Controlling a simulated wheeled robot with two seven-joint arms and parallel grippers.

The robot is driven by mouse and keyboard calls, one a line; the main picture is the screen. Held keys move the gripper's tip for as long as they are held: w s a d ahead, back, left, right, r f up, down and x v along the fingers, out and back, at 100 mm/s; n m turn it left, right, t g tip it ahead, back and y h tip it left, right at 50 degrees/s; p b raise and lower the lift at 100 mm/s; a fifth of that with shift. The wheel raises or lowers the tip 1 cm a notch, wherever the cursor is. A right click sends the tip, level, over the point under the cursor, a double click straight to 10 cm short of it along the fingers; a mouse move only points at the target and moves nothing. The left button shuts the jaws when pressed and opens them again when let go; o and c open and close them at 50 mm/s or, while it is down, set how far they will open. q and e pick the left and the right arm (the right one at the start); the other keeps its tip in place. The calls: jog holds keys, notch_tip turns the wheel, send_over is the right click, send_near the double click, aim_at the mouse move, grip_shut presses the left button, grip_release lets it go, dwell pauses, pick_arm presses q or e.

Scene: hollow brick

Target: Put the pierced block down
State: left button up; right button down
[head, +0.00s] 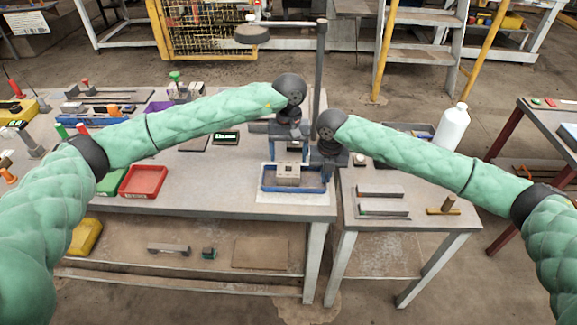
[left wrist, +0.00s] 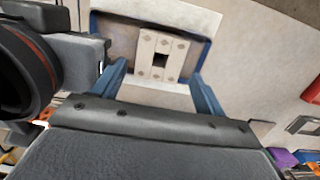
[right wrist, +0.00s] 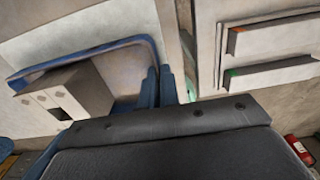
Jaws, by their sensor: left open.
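The pierced block (head: 288,174) is pale grey-beige and sits within the blue-rimmed tray (head: 308,190) near the bench's right end. In the left wrist view the block (left wrist: 146,48) shows its square hole, beyond the fingertips. My left gripper (head: 291,153) is above the block, its blue fingers spread wide apart (left wrist: 160,80) with nothing between them. My right gripper (head: 333,163) is at the tray's right side, its fingers together and empty (right wrist: 159,82). The right wrist view shows the block (right wrist: 65,95) to the left of those fingers, apart from them.
A pale mat (head: 263,197) lies under the tray. A red bin (head: 143,181) stands to the left. A side table on the right holds grey bars (head: 380,191) and a white bottle (head: 452,127). An upright post (head: 319,70) stands behind my grippers.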

aim_at(289, 165)
pick_arm(q)
jog(key=shift+w+r, duration=0.15)
jog(key=shift+r, duration=0.95)
jog(key=shift+w+r, duration=0.15)
jog(key=shift+r, duration=0.9)
pick_arm(e)
jog(key=c, duration=1.6)
grip_release()
jog(key=shift+o, duration=0.2)
